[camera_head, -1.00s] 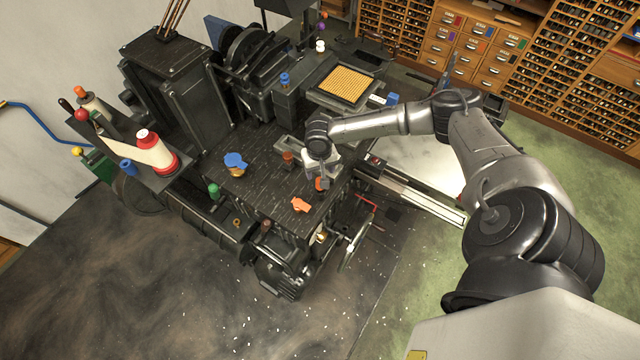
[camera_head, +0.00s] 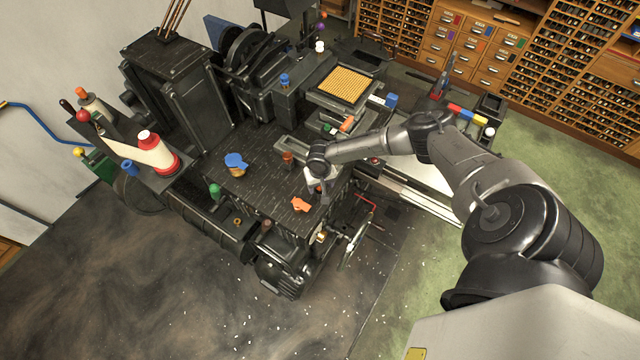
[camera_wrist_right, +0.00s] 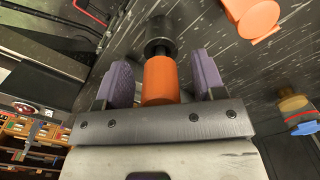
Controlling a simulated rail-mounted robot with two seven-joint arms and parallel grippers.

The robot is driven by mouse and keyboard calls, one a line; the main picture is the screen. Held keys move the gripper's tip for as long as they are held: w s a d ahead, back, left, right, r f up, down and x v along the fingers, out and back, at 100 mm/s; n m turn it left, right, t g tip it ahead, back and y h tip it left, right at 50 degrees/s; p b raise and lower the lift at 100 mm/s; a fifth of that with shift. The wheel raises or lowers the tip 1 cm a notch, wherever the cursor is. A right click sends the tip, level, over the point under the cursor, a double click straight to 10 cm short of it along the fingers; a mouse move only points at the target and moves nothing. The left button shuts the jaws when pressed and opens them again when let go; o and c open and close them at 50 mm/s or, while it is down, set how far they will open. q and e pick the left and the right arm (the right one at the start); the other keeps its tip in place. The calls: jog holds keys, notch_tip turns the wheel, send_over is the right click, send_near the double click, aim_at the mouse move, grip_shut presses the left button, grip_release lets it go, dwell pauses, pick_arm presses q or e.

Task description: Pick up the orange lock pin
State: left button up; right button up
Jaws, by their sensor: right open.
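The orange lock pin, an orange cylinder (camera_wrist_right: 160,82) with a black collar at its far end, stands between the two purple-padded fingers of my right gripper (camera_wrist_right: 161,65) in the right wrist view. The fingers are open, one on each side, with a visible gap to the pin. In the head view my right gripper (camera_head: 318,188) is low over the front right part of the black machine's deck (camera_head: 262,190) and mostly hides the pin. My left gripper is not in view.
A flat orange knob (camera_head: 300,204) lies close to the gripper; it also shows in the wrist view (camera_wrist_right: 252,18). A blue-topped knob (camera_head: 236,160), a brown-orange knob (camera_head: 288,158) and a green knob (camera_head: 214,190) stand on the machine. A red-handled lever (camera_head: 366,200) is at right.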

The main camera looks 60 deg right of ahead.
jog(key=c, duration=1)
jog(key=shift+r+p, duration=0.65)
jog(key=shift+p, duration=0.15)
notch_tip(320, 180, up, 4)
jog(key=p, duration=0.4)
jog(key=shift+f, duration=0.25)
jog(key=shift+s+d+r+p, duration=0.45)
jog(key=shift+s+d+r, duration=0.5)
jog(key=shift+s, duration=0.8)
jog(key=shift+s+d+r+p, duration=0.4)
jog(key=shift+s+d+r, duration=0.55)
jog(key=shift+s, duration=0.75)
jog(key=shift+s+d+r+p, duration=0.45)
jog(key=shift+s+d+r, duration=0.25)
jog(key=shift+s+r, duration=0.75)
